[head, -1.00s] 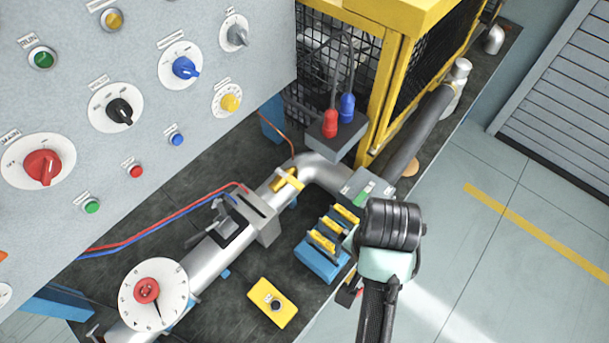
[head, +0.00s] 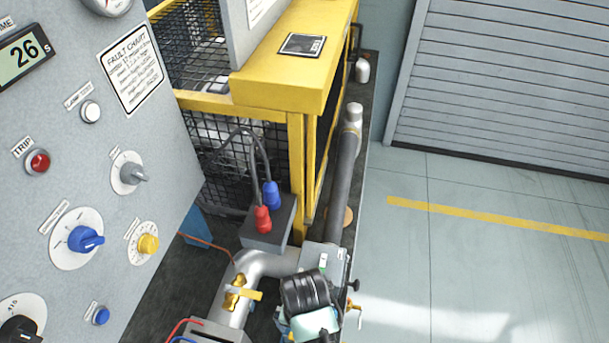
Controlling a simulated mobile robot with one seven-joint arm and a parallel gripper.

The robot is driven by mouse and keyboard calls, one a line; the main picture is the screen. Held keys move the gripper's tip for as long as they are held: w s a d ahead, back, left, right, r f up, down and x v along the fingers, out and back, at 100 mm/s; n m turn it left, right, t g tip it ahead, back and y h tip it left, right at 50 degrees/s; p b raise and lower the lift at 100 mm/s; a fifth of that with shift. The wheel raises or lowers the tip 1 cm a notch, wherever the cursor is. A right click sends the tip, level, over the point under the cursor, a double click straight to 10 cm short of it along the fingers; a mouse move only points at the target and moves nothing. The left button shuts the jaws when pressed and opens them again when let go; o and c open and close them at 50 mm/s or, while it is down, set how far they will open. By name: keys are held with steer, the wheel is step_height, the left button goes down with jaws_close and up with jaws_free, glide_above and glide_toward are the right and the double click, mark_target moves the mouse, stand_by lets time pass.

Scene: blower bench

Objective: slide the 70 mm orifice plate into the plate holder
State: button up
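The grey block with the plate slot, which looks like the plate holder (head: 214,334), is cut off by the bottom edge of the head view. Its slot does not show clearly. The dark, pale-green end of my arm, with my gripper (head: 312,300), is at the bottom, right of the holder and apart from it in the picture. My fingers are hidden or out of frame, so I cannot see whether they hold anything. The 70 mm orifice plate cannot be made out. The plate rack is almost wholly hidden; only a sliver of blue shows beside my wrist.
A silver pipe bend (head: 262,264) with a brass valve (head: 236,290) lies left of my wrist. A box with red and blue plugs (head: 268,222) stands behind. The control panel (head: 130,215) fills the left; a yellow guard frame (head: 290,75) stands behind. Open floor (head: 450,270) is at right.

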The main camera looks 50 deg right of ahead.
steer(key=shift+a+f+p, duration=0.1)
steer(key=shift+f+p, duration=0.65)
steer(key=shift+f, duration=1.9)
jaws_close()
